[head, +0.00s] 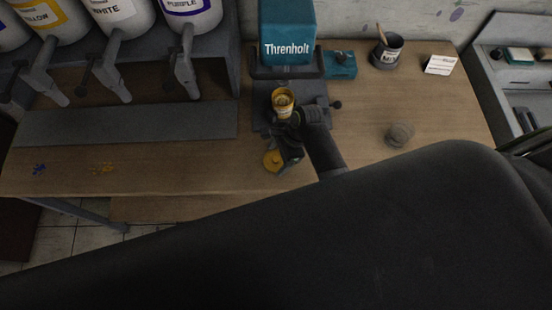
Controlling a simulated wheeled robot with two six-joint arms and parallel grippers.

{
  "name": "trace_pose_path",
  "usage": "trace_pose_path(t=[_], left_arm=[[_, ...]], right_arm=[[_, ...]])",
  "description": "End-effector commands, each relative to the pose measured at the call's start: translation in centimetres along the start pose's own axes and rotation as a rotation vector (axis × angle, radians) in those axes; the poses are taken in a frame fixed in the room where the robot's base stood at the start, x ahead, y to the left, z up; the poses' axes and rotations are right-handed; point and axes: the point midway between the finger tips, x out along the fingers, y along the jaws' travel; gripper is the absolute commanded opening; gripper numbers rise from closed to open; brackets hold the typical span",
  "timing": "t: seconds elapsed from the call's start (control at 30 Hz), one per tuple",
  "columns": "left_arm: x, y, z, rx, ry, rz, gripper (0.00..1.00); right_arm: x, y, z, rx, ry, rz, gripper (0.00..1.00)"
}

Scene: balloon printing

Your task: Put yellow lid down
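The yellow lid (273,161) is a small round disc near the front edge of the wooden table. My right gripper (284,158) is at the lid's right edge and appears shut on it. The gripper's dark body hides part of the lid, and I cannot tell whether the lid touches the table. An open yellow jar (283,101) stands upright just behind the gripper, on the grey base of the Threnholt machine. My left gripper is not in view.
The teal Threnholt machine (287,28) stands behind the jar. Paint dispensers (122,15) with grey spouts hang at upper left. A grey can (388,51), a white card (440,65) and a round clear object (399,133) are on the right.

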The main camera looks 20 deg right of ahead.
Motion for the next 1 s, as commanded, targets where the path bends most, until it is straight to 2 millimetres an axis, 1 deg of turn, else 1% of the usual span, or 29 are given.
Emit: trace_pose_path(t=[0.13, 0.17, 0.47, 0.67, 0.83, 0.9, 1.0], left_arm=[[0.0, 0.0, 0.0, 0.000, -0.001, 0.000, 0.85], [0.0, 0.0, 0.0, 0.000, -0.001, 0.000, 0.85], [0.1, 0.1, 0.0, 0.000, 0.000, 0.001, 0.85], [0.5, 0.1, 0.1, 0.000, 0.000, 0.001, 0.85], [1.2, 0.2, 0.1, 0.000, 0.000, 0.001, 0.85], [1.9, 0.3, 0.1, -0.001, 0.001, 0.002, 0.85], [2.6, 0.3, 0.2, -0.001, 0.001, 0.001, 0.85]], right_arm=[[0.0, 0.0, 0.0, 0.000, 0.000, 0.000, 0.52], [0.0, 0.0, 0.0, 0.000, 0.000, 0.000, 0.49], [-0.2, 0.0, 0.1, 0.000, 0.000, 0.000, 0.49], [-1.3, -0.1, 0.5, 0.000, 0.000, -0.003, 0.49], [-3.2, -0.1, 1.3, -0.001, -0.001, -0.004, 0.49], [-3.5, 0.0, -0.5, 0.000, 0.007, -0.002, 0.49], [-4.3, 0.0, -2.5, 0.000, 0.008, -0.002, 0.49]])
